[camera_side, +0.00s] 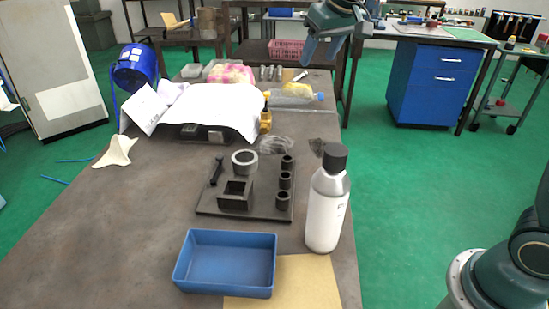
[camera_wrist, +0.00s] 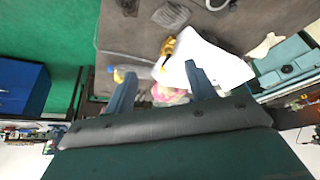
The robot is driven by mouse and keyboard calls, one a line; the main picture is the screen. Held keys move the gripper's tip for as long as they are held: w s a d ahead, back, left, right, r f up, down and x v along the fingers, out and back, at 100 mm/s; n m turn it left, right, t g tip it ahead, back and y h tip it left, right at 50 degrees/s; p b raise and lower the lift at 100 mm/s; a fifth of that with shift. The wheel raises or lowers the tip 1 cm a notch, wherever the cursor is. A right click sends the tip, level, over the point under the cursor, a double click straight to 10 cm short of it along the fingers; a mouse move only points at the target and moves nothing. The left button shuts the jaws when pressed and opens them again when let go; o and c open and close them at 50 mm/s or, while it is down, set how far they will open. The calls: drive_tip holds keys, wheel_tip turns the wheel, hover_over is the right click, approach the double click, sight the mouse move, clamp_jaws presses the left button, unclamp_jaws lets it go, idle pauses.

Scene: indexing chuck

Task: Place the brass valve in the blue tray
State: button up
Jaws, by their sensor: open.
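The blue tray (camera_side: 226,286) sits empty at the near end of the brown table. A small yellow, brass-coloured object (camera_side: 266,120) stands beside the white cloth, and it also shows in the wrist view (camera_wrist: 166,47); it may be the brass valve, but its shape is too small to make out. My gripper (camera_side: 320,54) is high above the far end of the table. Its two fingers are spread apart and empty in the wrist view (camera_wrist: 160,69).
A dark plate (camera_side: 212,205) with a ring, a square block and small cylinders lies mid-table. A tall white bottle (camera_side: 327,213) stands right of the tray. A white cloth (camera_side: 215,107) and a clear bottle (camera_side: 295,96) lie farther back. The table's left front is clear.

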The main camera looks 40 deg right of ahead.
drive_tip(key=w+f, duration=0.9)
drive_tip(key=w, duration=0.6)
drive_tip(key=shift+f+m, duration=0.15)
drive_tip(key=shift+m, duration=0.15)
drive_tip(key=shift+f, duration=0.1)
hover_over(266, 109)
drive_tip(key=s, duration=0.2)
wheel_tip(266, 109, down, 8)
drive_tip(key=shift+s+a, duration=0.2)
drive_tip(key=shift+x, duration=2.45)
drive_tip(key=shift+d, duration=0.1)
drive_tip(key=shift+w, duration=0.1)
clamp_jaws()
